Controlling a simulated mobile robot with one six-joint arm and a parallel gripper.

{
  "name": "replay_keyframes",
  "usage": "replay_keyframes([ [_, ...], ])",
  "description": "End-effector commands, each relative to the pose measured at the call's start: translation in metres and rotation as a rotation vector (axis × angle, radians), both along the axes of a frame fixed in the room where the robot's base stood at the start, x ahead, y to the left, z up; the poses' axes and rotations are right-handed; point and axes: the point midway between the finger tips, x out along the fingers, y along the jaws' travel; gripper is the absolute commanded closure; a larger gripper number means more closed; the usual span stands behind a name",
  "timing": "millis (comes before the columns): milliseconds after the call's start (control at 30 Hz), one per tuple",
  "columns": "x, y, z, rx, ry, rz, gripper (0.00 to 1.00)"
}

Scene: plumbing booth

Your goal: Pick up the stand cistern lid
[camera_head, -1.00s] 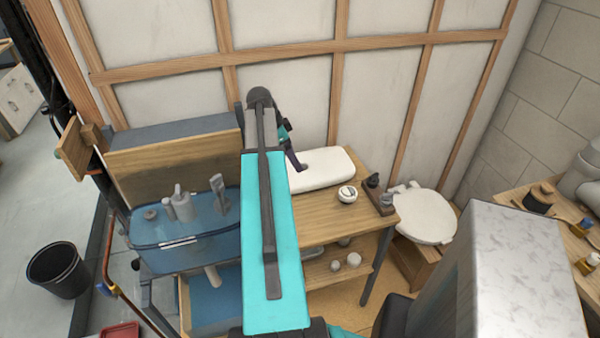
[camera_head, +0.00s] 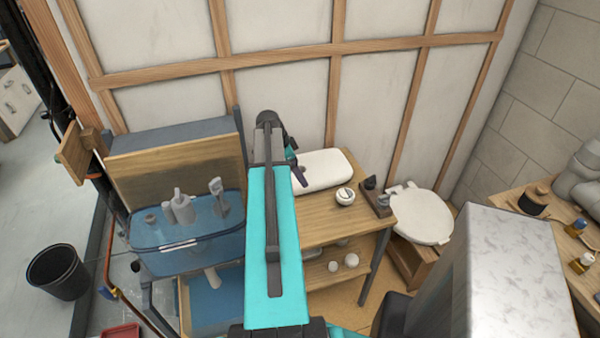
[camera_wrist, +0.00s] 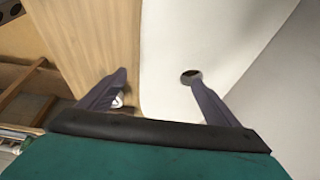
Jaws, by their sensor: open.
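The stand cistern lid (camera_head: 322,171) is a white rounded slab lying flat at the back of the wooden table, against the panelled wall. In the wrist view the white lid (camera_wrist: 205,40) fills the middle and right, with a dark round hole near its edge. My gripper (camera_wrist: 155,88) is open, with its two fingers apart. The left finger is over the wood and the right finger is over the lid beside the hole. In the head view my gripper (camera_head: 298,177) is at the lid's left end, partly hidden by my arm. I cannot tell whether it touches the lid.
A small round white part (camera_head: 345,196) and dark fittings (camera_head: 376,196) stand on the wooden table (camera_head: 320,228) in front of the lid. A white toilet seat (camera_head: 421,216) is to the right. A blue basin (camera_head: 188,236) with grey parts is to the left.

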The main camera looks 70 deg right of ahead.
Motion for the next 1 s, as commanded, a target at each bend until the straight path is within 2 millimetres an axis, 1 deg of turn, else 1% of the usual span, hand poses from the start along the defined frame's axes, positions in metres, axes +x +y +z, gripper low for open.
replay_keyframes([
  [100,-0.003,-0.002,-0.008,0.001,0.001,-0.001,0.16],
  [200,-0.004,-0.003,-0.011,0.001,0.001,0.0,0.16],
  [733,-0.004,-0.004,-0.015,0.0,0.0,0.001,0.16],
  [1000,-0.01,-0.009,-0.033,0.002,0.001,0.0,0.16],
])
